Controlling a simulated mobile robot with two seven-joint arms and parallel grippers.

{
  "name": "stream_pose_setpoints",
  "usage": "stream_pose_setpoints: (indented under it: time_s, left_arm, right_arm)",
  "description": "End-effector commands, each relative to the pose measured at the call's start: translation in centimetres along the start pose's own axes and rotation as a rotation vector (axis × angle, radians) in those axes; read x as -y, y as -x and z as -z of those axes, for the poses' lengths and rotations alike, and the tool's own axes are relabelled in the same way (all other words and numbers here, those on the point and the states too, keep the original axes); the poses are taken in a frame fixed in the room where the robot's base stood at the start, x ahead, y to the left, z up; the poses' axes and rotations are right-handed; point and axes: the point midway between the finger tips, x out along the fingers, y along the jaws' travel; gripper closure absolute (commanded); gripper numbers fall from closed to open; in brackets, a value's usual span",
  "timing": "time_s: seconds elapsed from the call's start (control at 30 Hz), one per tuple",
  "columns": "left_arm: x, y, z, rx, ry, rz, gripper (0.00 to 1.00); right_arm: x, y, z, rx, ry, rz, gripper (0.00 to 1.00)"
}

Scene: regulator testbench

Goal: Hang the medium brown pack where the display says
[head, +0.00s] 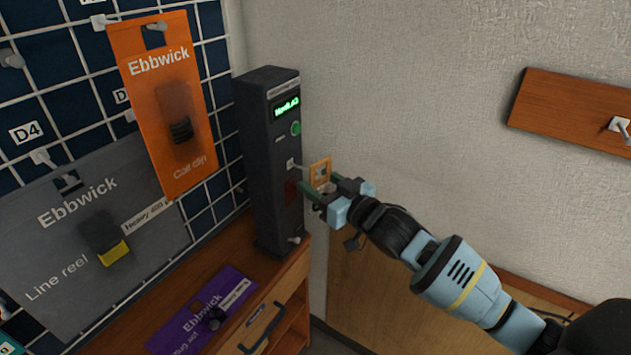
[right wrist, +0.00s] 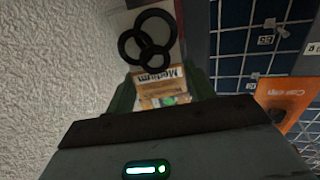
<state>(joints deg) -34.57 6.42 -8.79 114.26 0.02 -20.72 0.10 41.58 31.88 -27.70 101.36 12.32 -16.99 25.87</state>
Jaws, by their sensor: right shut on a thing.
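My right gripper (head: 322,196) is shut on a small orange-brown pack (head: 320,172) beside the dark testbench tower (head: 262,190). The pack's hang-hole end sticks up above the fingers. In the right wrist view the pack (right wrist: 158,78) shows a label reading "Medium", between the fingers (right wrist: 165,95). The tower's green display (head: 286,107) is lit; it seems to begin with "Med", the rest is too small to read surely. A short peg (head: 294,164) on the tower points toward the pack; I cannot tell whether they touch. My left gripper is not in view.
A gridded wall (head: 60,90) with hooks and labels such as D4 stands at left, holding an orange pack (head: 185,90) and a grey pack (head: 75,275). A purple pack (head: 190,325) lies on the wooden cabinet (head: 285,290). A wooden rail (head: 560,105) is on the right wall.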

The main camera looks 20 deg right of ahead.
Motion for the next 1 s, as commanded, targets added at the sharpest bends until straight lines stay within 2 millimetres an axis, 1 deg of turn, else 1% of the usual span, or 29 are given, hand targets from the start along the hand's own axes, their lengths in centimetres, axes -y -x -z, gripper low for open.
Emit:
stream_pose_setpoints:
  time_s: [0.17, 1.0]
  left_arm:
    - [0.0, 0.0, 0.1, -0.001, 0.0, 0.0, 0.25]
    - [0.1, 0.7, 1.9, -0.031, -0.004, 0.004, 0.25]
  right_arm:
    - [-0.2, 0.8, 0.0, 0.0, 0.002, 0.0, 0.74]
    - [-1.1, 4.0, 0.1, 0.0, 0.001, 0.001, 0.74]
